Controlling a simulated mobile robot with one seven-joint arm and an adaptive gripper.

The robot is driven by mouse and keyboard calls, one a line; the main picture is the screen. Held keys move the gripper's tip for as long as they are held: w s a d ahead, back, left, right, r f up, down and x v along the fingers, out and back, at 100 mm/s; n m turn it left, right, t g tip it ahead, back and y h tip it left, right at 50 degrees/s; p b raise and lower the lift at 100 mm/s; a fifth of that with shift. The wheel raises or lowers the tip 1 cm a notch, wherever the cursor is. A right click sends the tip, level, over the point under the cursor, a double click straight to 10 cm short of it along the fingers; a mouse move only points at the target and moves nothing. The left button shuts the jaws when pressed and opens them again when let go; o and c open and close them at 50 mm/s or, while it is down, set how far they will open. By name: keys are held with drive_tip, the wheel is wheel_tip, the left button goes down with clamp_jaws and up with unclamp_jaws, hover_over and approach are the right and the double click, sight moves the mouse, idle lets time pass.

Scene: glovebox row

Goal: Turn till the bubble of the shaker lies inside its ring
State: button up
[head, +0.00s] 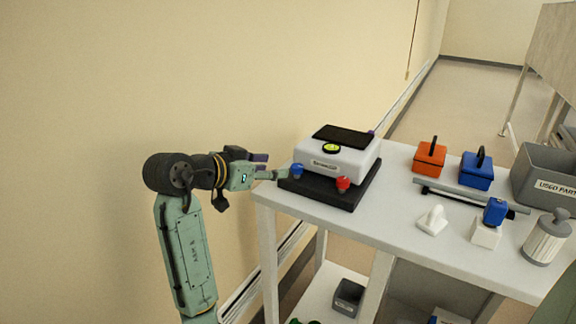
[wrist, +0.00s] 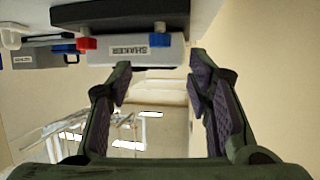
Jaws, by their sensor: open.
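The white shaker (head: 330,161) with a dark top stands on a black base (head: 325,194) at the table's left end. Its round yellow-green level (head: 331,148) is on top; the bubble is too small to place against the ring. A blue knob (head: 297,170) sits at the near left corner and a red knob (head: 343,183) at the near right. My gripper (head: 272,166) is open beside the blue knob. In the wrist view, the blue knob (wrist: 160,28) shows ahead of and above the open fingers (wrist: 159,70), not clasped; the red knob (wrist: 87,43) is left.
Orange (head: 430,158) and blue (head: 476,170) boxes, a rail (head: 465,195), a white piece (head: 433,220), a blue-topped block (head: 486,233), a canister (head: 547,238) and a grey bin (head: 548,180) fill the right side. A wall stands close behind my arm.

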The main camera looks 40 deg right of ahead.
sight(295, 167)
drive_tip(key=p+x, duration=0.2)
drive_tip(key=x, duration=0.7)
drive_tip(key=shift+f, duration=0.1)
drive_tip(key=shift+c, duration=0.3)
clamp_jaws()
